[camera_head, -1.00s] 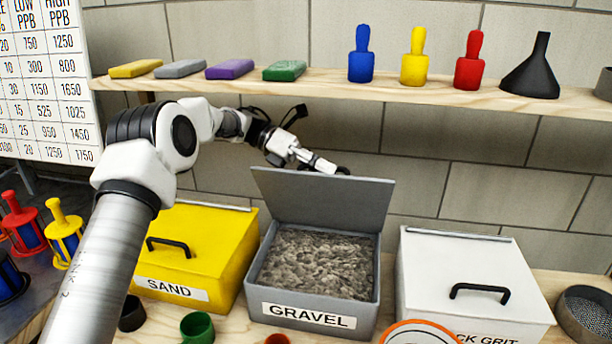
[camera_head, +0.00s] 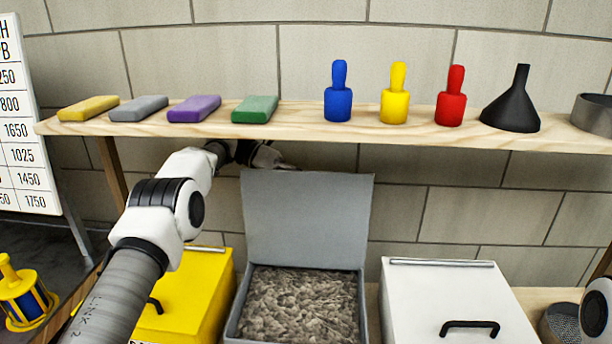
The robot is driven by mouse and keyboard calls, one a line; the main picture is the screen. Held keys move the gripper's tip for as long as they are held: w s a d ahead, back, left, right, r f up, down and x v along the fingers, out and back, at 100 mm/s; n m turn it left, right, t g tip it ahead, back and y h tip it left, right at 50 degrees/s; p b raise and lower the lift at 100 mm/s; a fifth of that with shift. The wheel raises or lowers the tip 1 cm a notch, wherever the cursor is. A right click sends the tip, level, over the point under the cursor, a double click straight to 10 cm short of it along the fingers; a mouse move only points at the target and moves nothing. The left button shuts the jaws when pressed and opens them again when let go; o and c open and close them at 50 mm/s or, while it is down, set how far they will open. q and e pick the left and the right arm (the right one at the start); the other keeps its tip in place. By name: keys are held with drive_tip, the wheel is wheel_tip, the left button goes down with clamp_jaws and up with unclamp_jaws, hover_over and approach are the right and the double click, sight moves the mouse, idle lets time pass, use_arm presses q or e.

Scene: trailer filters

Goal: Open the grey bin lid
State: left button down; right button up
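The grey bin (camera_head: 364,312) stands at the lower middle, and its lid (camera_head: 305,218) is up, leaning back about upright. Grey-brown gravel (camera_head: 298,304) shows inside it. My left arm comes in from the lower left, and its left gripper (camera_head: 270,158) is behind the lid's top left corner, under the shelf. The fingers are mostly hidden, so I cannot tell whether they are open or touching the lid. Part of my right arm shows at the right edge, but the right gripper is out of view.
A wooden shelf (camera_head: 330,124) above holds several coloured blocks, three coloured handled tools and a black funnel (camera_head: 514,104). A yellow bin (camera_head: 204,290) stands left of the grey bin, and a white bin (camera_head: 440,290) right of it. A mesh sieve (camera_head: 560,325) sits at the right.

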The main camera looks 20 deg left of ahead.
use_arm(q)
drive_tip(key=shift+f, duration=0.1)
drive_tip(key=c, duration=1.2)
unclamp_jaws()
